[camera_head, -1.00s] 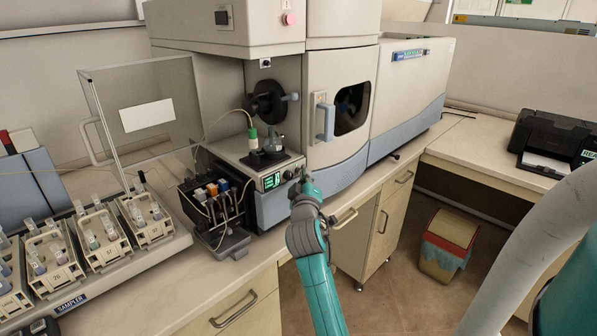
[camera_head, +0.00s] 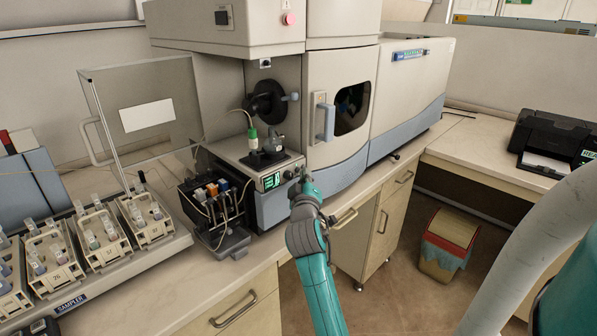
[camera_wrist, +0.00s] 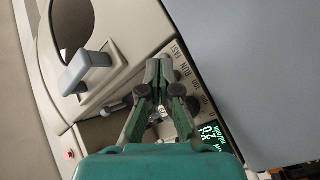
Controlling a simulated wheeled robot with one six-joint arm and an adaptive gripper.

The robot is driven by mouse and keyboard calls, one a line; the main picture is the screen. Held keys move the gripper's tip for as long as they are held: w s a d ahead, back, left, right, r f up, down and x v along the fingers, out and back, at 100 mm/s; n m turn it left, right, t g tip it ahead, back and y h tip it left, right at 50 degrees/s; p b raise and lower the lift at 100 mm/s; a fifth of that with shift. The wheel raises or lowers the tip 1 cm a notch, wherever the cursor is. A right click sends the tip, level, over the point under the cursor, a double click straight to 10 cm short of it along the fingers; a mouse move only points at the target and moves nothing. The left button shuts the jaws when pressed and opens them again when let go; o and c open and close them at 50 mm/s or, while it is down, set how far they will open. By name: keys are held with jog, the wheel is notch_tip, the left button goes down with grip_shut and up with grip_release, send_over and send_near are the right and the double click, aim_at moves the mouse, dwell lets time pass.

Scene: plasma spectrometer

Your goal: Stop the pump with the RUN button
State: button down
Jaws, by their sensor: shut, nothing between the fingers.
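The pump unit (camera_head: 275,202) stands on the bench with a lit green display (camera_head: 271,181) on its front panel. In the wrist view the display (camera_wrist: 209,134) shows green digits, and the panel carries the labels FAST, RUN (camera_wrist: 185,70) and 100. My gripper (camera_head: 305,177) is in front of the right end of that panel. In the wrist view my gripper (camera_wrist: 160,66) is shut and empty, its tips close beside the RUN label. The button itself is hidden by the fingers, and I cannot tell whether they touch it.
The instrument door with its handle (camera_head: 326,122) is just right of the pump. A block of coloured connectors and tubes (camera_head: 218,195) sits to its left. Sampler racks (camera_head: 100,230) fill the left bench. A bin (camera_head: 446,245) stands on the floor at right.

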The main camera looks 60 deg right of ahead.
jog(key=shift+w, duration=0.15)
jog(key=shift+w+d, duration=0.1)
jog(key=shift+w, duration=0.25)
dwell(0.4)
jog(key=shift+s, duration=0.55)
jog(key=s+a, duration=0.1)
jog(key=s, duration=0.5)
jog(key=shift+a, duration=0.3)
jog(key=shift+w, duration=0.1)
dwell(0.5)
